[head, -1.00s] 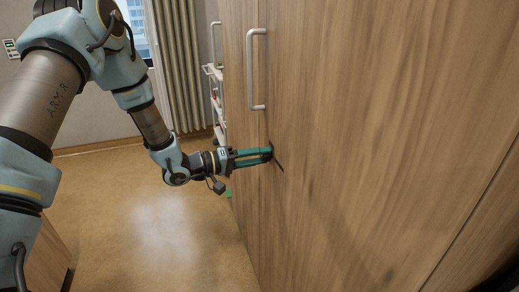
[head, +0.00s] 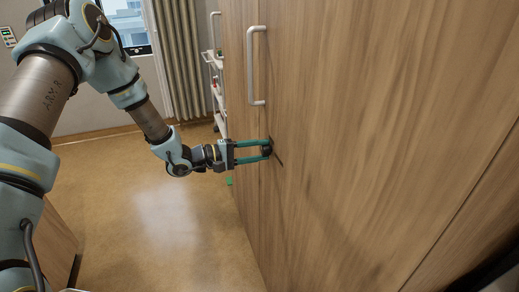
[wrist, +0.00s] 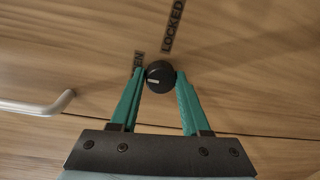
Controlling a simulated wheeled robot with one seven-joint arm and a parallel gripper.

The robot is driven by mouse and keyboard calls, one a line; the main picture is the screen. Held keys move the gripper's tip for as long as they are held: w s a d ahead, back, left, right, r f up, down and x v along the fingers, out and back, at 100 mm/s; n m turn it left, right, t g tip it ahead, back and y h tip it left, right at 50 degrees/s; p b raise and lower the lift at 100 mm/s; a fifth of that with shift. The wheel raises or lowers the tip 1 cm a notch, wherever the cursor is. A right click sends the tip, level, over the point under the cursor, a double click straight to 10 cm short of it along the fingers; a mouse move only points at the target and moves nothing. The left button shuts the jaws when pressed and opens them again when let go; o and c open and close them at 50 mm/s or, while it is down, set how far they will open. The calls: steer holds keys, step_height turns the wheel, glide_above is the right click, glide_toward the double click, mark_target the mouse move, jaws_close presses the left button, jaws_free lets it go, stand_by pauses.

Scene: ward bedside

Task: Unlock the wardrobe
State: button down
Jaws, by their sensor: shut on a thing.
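The wardrobe (head: 370,120) has wood-grain doors and fills the right of the head view. A round black knob (wrist: 160,76) sits on its door front, with a pale pointer line directed to the left in the wrist view. The word LOCKED (wrist: 173,25) is printed above the knob; a second, partly hidden label ending in EN (wrist: 139,62) is at its upper left. My gripper (head: 267,149) is shut on the knob, one green finger on each side. In the head view the fingers hide part of the knob.
A metal bar handle (head: 256,66) stands out from the door above the knob; a second handle (head: 215,31) is farther back. A white trolley (head: 216,90) stands beyond the wardrobe. The floor (head: 150,215) left of the wardrobe is clear.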

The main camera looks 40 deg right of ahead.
stand_by(0.3)
steer(key=shift+c, duration=1.8)
jaws_free()
steer(key=f+b+v, duration=0.1)
steer(key=b+v, duration=0.3)
steer(key=v, duration=0.6)
steer(key=shift+w+a+r, duration=0.25)
steer(key=shift+a+r, duration=0.15)
